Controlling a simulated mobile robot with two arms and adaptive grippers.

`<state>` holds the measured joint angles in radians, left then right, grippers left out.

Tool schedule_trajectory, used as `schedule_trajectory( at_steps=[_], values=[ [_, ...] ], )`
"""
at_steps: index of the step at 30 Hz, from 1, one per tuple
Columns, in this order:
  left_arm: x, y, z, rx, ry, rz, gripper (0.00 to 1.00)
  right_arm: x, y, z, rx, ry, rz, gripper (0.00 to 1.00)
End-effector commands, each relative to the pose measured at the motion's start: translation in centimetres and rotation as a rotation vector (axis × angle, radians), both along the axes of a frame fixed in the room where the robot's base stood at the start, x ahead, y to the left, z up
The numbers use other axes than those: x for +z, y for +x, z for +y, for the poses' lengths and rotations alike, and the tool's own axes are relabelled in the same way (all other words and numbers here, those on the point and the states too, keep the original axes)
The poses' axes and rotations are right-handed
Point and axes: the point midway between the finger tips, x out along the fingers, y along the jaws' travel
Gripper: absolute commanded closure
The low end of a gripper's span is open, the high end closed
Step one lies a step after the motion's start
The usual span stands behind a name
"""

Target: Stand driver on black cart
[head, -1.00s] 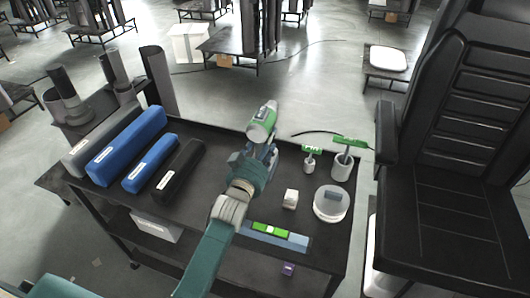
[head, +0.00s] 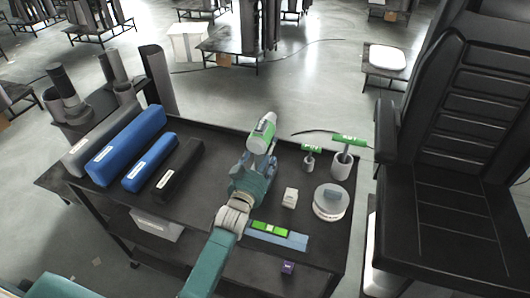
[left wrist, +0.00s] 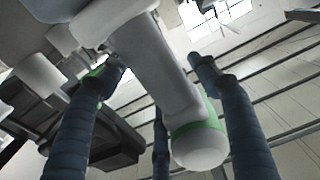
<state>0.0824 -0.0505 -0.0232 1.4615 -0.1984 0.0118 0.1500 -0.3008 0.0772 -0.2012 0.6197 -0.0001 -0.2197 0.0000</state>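The driver (head: 262,138), white and grey with green parts, is at my left gripper (head: 250,168), over the middle of the black cart (head: 215,175). In the head view its rounded back end is up and its body slants down behind the gripper. My left gripper is around the driver; in the left wrist view the driver (left wrist: 160,75) passes between the dark ribbed fingers, its rounded white, green-ringed end towards the camera. The driver's lower end is hidden, so I cannot tell whether it touches the cart top. My right gripper is not in view.
Blue rolls (head: 133,144) and a black roll (head: 178,172) lie on the cart's left. A small white box (head: 290,198), a round white container (head: 331,203), cups with green-topped tools (head: 341,165) and a blue strip (head: 294,241) are on the right. A black chair (head: 450,200) stands beside the cart.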

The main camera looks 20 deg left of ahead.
Motion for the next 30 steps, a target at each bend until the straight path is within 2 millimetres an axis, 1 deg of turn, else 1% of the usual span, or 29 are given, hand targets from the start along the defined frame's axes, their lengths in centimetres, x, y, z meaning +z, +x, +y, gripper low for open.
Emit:
schedule_trajectory(
  at_steps=[8,11,14,21,24,27,30],
  values=[
    [0.2,0.0,0.0,0.000,0.000,0.000,0.37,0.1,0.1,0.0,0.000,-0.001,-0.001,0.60],
    [0.0,-0.7,0.0,0.000,0.000,0.001,0.37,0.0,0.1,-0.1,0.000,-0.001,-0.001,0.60],
    [-0.1,-2.2,0.1,0.000,0.001,0.003,0.37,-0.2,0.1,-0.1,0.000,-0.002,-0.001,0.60],
    [-0.1,-7.4,0.2,0.000,0.000,0.003,0.37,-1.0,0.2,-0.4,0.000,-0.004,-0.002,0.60],
    [0.0,-9.3,0.3,0.000,0.000,0.002,0.37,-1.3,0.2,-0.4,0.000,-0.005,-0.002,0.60],
    [0.1,-10.7,0.3,0.000,0.000,0.002,0.37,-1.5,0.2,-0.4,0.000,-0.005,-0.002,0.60],
    [0.2,-11.6,0.3,0.000,0.000,0.001,0.37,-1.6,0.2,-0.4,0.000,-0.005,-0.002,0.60]
  ],
)
